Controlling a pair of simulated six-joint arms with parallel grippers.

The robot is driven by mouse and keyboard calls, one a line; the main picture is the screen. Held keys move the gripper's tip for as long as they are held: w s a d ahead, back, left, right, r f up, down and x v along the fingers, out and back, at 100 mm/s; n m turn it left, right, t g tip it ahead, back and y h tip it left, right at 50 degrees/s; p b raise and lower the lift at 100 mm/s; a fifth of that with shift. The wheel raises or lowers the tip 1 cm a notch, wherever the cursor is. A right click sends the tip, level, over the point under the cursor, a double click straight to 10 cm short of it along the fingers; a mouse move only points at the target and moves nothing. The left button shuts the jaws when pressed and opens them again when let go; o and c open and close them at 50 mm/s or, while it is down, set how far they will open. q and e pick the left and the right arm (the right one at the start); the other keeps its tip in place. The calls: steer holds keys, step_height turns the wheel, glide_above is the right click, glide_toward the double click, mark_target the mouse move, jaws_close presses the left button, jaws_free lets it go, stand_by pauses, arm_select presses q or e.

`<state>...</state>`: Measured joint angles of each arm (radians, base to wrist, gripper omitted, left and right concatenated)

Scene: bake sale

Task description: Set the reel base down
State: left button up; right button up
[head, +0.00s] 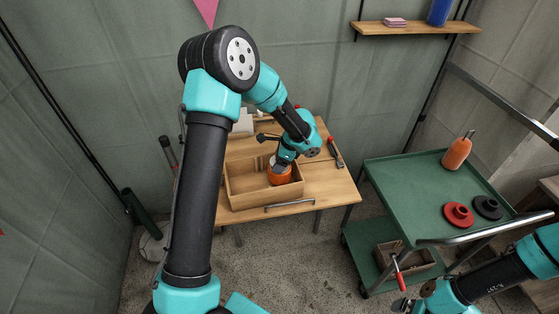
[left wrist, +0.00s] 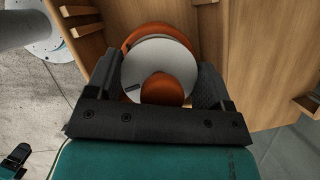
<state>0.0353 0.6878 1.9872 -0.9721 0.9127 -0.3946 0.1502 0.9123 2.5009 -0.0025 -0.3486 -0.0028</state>
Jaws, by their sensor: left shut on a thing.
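The reel base (head: 281,178), an orange round piece, is at the open wooden box (head: 243,202) on the wooden table. In the left wrist view the reel base (left wrist: 162,88) shows an orange rim, a pale grey disc and a rounded orange knob. My left gripper (head: 283,163) is shut on it from above, with one dark finger on each side in the left wrist view (left wrist: 158,80). The underside is hidden, so I cannot tell whether it touches the box floor. My right gripper (head: 404,304) is at the bottom edge of the head view, too small and cut off to read.
A red-handled tool (head: 335,152) lies on the table right of the box. The green cart (head: 400,181) on the right holds an orange bottle (head: 457,152), a red disc (head: 458,214) and a black disc (head: 488,207). A wooden crate (head: 423,269) sits on its lower shelf.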

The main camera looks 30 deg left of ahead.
arm_select(q)
steer(key=shift+f, duration=0.6)
steer(key=o, duration=1.3)
steer(key=shift+r, duration=0.6)
steer(key=v, duration=1.2)
steer(key=shift+w+d, duration=0.1)
